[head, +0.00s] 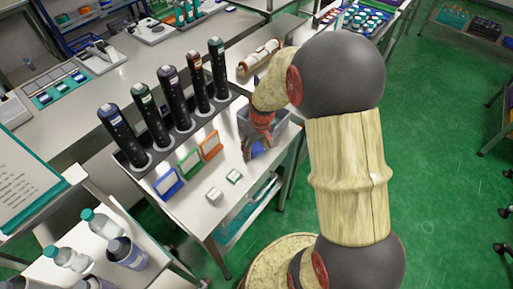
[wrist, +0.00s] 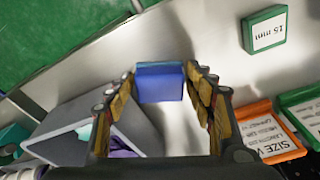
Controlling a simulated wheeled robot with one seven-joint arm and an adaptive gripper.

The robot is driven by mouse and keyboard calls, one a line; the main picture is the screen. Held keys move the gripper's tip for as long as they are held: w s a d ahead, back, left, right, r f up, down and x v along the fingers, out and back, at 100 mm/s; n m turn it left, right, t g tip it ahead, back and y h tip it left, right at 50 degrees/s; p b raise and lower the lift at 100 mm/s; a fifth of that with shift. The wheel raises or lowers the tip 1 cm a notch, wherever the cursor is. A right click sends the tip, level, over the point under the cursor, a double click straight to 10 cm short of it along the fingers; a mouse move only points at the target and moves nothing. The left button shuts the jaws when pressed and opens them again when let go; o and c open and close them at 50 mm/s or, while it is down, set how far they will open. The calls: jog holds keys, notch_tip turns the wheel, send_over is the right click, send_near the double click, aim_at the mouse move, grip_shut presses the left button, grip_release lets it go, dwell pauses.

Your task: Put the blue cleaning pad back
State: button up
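The blue cleaning pad (wrist: 160,82) is a small blue block at the fingertips of my gripper (wrist: 160,85) in the wrist view. It fills the gap between the two fingers, which look shut on its sides. In the head view my gripper (head: 258,142) points down over the white table at the near side of a grey bin (head: 282,131). The pad shows there as a blue patch (head: 257,150), partly hidden by the fingers.
Two small blocks (head: 213,196) (head: 234,177) lie nearby. The table's front edge is close to my gripper.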

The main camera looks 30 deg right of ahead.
aim_at(259, 155)
jog(key=shift+r, duration=0.1)
jog(key=s+a+r+t+p, duration=0.1)
jog(key=s+a+r, duration=0.1)
jog(key=r, duration=0.6)
jog(key=s+a+r+p, duration=0.1)
jog(key=s+a+r, duration=0.2)
jog(key=r, duration=0.4)
jog(key=s+a+r+t+p, duration=0.1)
jog(key=s+a+r, duration=0.1)
jog(key=r, duration=0.6)
jog(key=s+a+r+t, duration=0.1)
jog(key=s+a+r, duration=0.2)
jog(key=s, duration=0.3)
jog(key=s+a+r, duration=0.3)
jog(key=s+a, duration=0.1)
jog(key=s, duration=0.3)
jog(key=shift+r+n+t, duration=0.3)
jog(key=shift+t, duration=0.1)
jog(key=shift+w+a, duration=0.1)
jog(key=shift+c, duration=0.6)
